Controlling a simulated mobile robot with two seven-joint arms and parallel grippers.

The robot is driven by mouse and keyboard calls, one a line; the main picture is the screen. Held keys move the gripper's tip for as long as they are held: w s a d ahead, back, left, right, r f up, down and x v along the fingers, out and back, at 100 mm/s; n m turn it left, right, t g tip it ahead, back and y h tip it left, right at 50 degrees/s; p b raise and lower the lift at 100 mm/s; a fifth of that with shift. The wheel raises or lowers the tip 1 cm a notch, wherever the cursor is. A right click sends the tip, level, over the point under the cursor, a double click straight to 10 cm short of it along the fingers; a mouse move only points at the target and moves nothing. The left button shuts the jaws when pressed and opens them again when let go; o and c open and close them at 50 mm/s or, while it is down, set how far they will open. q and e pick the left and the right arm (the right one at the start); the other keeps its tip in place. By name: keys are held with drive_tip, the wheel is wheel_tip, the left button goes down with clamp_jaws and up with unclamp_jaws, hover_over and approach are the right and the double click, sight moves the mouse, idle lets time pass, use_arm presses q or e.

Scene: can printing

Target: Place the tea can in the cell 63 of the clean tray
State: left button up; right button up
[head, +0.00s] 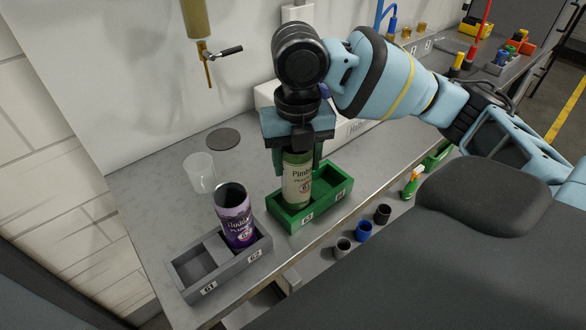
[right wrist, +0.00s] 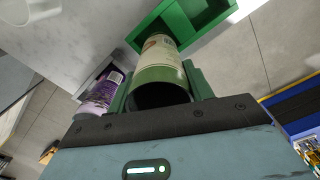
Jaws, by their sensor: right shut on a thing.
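The tea can (head: 297,182) is green with a cream label. My right gripper (head: 297,156) is shut on its upper part from above and holds it upright. The can's lower end is at the left cell of the green tray (head: 289,223); I cannot tell whether it touches the cell floor. The right cell is empty. The tray's front tags are too small to read surely. In the right wrist view, the can (right wrist: 160,62) sits between the fingers (right wrist: 160,88), with the green tray (right wrist: 212,14) beyond it. My left gripper is not in view.
A grey tray (head: 222,286) tagged 61 and 62 stands at left; a purple can (head: 236,222) stands in its 62 cell. A clear cup (head: 199,172) and a dark disc (head: 222,139) are behind. A tap (head: 208,60) hangs above. Several small cups stand below the bench edge.

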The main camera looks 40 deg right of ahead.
drive_tip(key=shift+w, duration=0.1)
drive_tip(key=shift+w, duration=0.35)
wheel_tip(320, 180, down, 4)
drive_tip(key=shift+r, duration=0.25)
drive_tip(key=shift+f, duration=0.15)
drive_tip(key=o, duration=1)
